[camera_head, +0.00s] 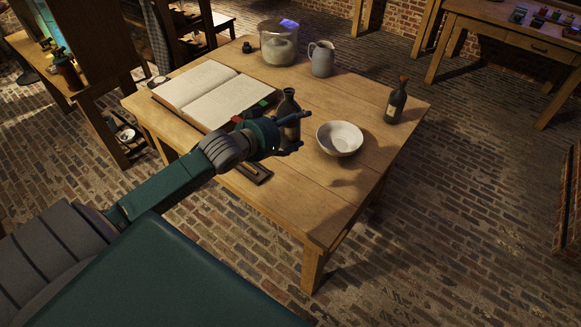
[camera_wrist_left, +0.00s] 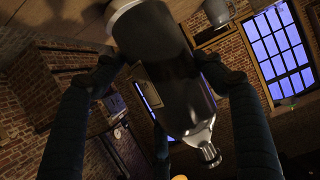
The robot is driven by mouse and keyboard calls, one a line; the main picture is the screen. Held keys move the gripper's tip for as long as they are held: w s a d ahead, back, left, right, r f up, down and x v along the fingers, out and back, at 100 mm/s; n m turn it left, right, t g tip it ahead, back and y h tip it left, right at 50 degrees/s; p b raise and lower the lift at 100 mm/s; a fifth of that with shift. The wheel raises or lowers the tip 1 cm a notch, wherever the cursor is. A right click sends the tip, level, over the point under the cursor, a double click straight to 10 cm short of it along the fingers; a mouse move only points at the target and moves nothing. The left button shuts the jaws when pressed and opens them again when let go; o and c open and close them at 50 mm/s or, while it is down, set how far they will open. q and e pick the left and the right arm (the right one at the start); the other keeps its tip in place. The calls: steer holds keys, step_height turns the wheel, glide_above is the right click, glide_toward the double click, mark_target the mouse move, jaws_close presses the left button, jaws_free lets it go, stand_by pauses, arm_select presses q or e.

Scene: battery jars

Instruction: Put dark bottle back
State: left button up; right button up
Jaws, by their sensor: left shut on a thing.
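A dark bottle (camera_head: 288,106) is upright between the fingers of my left gripper (camera_head: 296,132), near the middle of the wooden table (camera_head: 290,197). The gripper hides its lower part, so I cannot tell whether its base touches the table. In the left wrist view the dark bottle (camera_wrist_left: 160,60) fills the middle, with fingers of my gripper on both sides and its narrow neck toward the bottom of the picture. My left gripper is shut on this bottle. My right gripper is not in view.
A white bowl (camera_head: 340,139) stands just right of my left gripper. A second bottle (camera_head: 396,101) with a pale label stands near the right edge. The front right tabletop is clear.

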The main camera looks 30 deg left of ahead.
mark_target(293, 139)
arm_select(q)
step_height(293, 139, down, 5)
steer(key=shift+r, duration=0.1)
step_height(293, 139, down, 11)
steer(key=shift+d, duration=0.15)
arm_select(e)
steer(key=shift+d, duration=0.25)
arm_select(q)
steer(key=o, duration=1.5)
steer(key=shift+f, duration=0.2)
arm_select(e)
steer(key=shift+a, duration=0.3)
arm_select(q)
steer(key=shift+r, duration=0.1)
